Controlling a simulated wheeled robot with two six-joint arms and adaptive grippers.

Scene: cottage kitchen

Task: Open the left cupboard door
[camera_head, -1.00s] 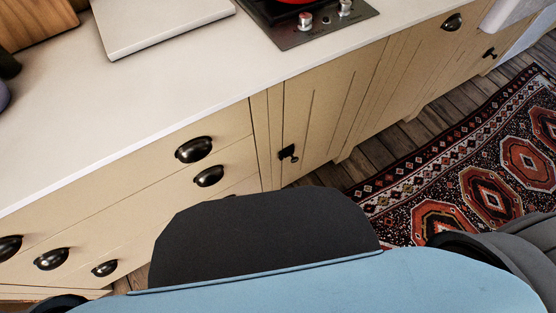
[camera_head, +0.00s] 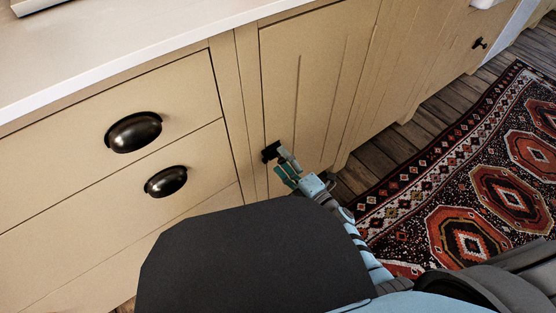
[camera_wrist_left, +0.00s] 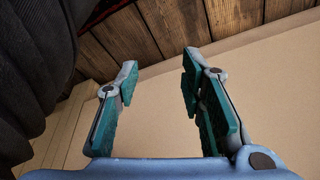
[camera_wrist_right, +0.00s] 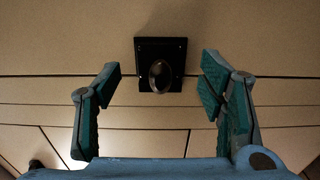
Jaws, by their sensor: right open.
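The cream cupboard door (camera_head: 320,80) right of the drawers looks shut in the head view. Its small black knob (camera_head: 271,151) sits near its left edge, on a dark square plate. My right gripper (camera_head: 287,168) is open, its fingertips close to the knob and partly covering it. In the right wrist view the knob (camera_wrist_right: 159,74) appears centred between the spread fingers of my right gripper (camera_wrist_right: 160,79). I cannot tell whether they touch it. My left gripper (camera_wrist_left: 159,68) is open and empty in the left wrist view, with a plain cream surface and wood planks beyond it.
Drawers with black cup handles (camera_head: 134,131) are left of the door. The pale worktop (camera_head: 100,45) runs above. Another cupboard knob (camera_head: 479,43) shows farther right. A patterned red rug (camera_head: 480,190) lies on the wooden floor (camera_head: 375,160), which looks clear near the door.

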